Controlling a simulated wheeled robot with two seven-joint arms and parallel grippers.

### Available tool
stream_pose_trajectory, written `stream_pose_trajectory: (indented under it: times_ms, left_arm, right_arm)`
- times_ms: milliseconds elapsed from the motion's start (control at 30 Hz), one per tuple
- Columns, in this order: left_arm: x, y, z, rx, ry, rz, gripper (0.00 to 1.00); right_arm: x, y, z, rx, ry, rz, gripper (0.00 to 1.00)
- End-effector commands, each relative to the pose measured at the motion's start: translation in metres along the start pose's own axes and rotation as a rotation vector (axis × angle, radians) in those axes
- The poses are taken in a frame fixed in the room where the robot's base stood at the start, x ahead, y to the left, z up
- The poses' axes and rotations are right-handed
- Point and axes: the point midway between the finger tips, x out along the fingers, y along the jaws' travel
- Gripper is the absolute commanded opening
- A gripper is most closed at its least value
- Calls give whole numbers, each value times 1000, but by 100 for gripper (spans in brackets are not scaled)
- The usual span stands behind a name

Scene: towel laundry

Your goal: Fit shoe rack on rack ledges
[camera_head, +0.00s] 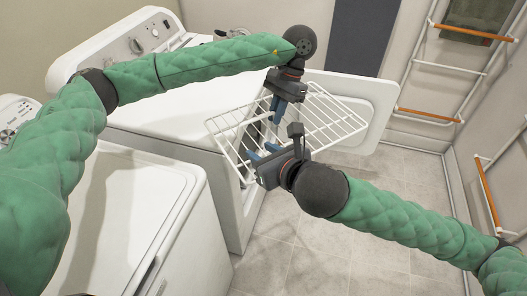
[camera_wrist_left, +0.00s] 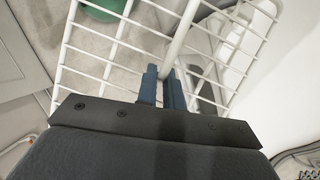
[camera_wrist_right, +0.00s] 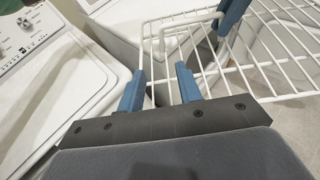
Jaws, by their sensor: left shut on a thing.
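The shoe rack (camera_head: 340,106) is a white wire grid, held tilted in front of the open dryer door in the head view. My left gripper (camera_head: 277,112) is shut on one of its bars; the left wrist view shows the blue fingers (camera_wrist_left: 163,85) closed about a thick white bar of the rack (camera_wrist_left: 180,38). My right gripper (camera_head: 262,155) is at the rack's near left edge. In the right wrist view its fingers (camera_wrist_right: 160,88) are spread apart, with rack wires (camera_wrist_right: 270,97) just ahead of and beyond them. I cannot make out the rack ledges.
The white dryer (camera_head: 165,115) stands at the back left, its open door (camera_head: 380,95) reaching out behind the rack. Another white machine (camera_head: 130,215) stands in front at the left. Tiled floor (camera_head: 340,230) is clear below. Wall drying racks (camera_head: 455,75) are at the right.

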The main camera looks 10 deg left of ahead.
Motion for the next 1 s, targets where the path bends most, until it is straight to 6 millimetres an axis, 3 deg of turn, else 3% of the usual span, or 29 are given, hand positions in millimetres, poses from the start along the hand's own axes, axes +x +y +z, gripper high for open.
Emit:
stream_pose_trajectory:
  times_ms: [233, 700, 1000]
  left_arm:
    - [-1, 0, 0, 0, 1, 0, 0]
    - [-1, 0, 0, 0, 1, 0, 0]
    - [-1, 0, 0, 0, 1, 0, 0]
  right_arm:
    - [21, 0, 0, -8, 4, -2, 35]
    - [94, 0, 0, -7, 3, -1, 35]
    - [117, 0, 0, -7, 2, -2, 35]
